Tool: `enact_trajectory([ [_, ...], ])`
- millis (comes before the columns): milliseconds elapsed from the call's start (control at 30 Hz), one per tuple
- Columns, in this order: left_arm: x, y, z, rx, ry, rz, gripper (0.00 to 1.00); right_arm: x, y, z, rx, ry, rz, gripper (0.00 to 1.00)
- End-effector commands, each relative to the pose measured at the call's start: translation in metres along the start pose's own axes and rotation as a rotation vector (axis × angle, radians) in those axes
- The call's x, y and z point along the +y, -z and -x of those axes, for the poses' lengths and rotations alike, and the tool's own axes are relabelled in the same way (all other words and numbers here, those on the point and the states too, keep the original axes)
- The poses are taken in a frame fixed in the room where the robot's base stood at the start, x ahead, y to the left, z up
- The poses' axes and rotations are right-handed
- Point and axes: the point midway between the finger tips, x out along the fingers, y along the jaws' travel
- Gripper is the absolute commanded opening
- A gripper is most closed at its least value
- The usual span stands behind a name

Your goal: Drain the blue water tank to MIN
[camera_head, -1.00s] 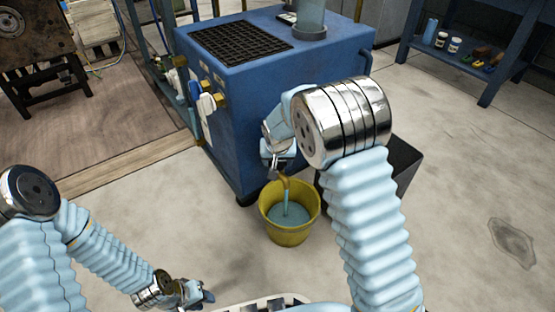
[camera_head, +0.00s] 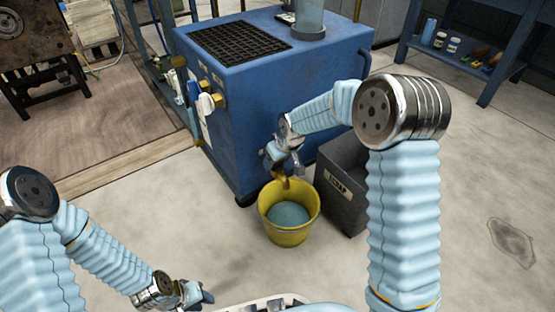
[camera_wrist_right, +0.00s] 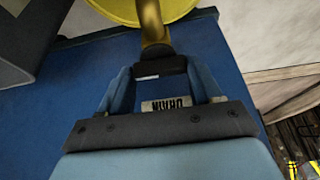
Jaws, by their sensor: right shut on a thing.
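The blue water tank (camera_head: 270,85) stands at the centre, with a clear cylinder (camera_head: 311,18) on top. No MIN mark can be made out. A brass drain spout (camera_head: 282,180) comes out low on its side, above a yellow bucket (camera_head: 290,236) holding bluish water. My right gripper (camera_head: 277,158) is at the drain; in the right wrist view its fingers (camera_wrist_right: 158,72) are shut on the dark drain handle (camera_wrist_right: 160,66), beside a DRAIN label (camera_wrist_right: 167,104). No stream shows now. My left gripper (camera_head: 203,298) is low near my base; its jaw opening is unclear.
A dark grey bin (camera_head: 343,190) with a label stands right of the bucket, close to the tank. A blue shelf (camera_head: 465,55) stands back right.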

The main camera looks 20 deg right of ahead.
Motion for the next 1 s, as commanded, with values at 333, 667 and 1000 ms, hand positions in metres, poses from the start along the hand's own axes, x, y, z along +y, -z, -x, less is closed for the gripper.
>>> enact_trajectory([
  [333,0.000,0.000,0.000,0.000,0.000,0.000,0.33,0.000,0.000,0.000,-0.001,0.011,0.027,0.33],
  [667,0.000,0.000,0.000,0.000,0.000,0.000,0.33,0.000,0.000,0.000,-0.001,0.011,0.026,0.74],
  [1000,0.001,0.000,0.004,-0.001,0.000,0.000,0.33,0.000,0.001,0.011,0.000,0.010,0.025,0.74],
])
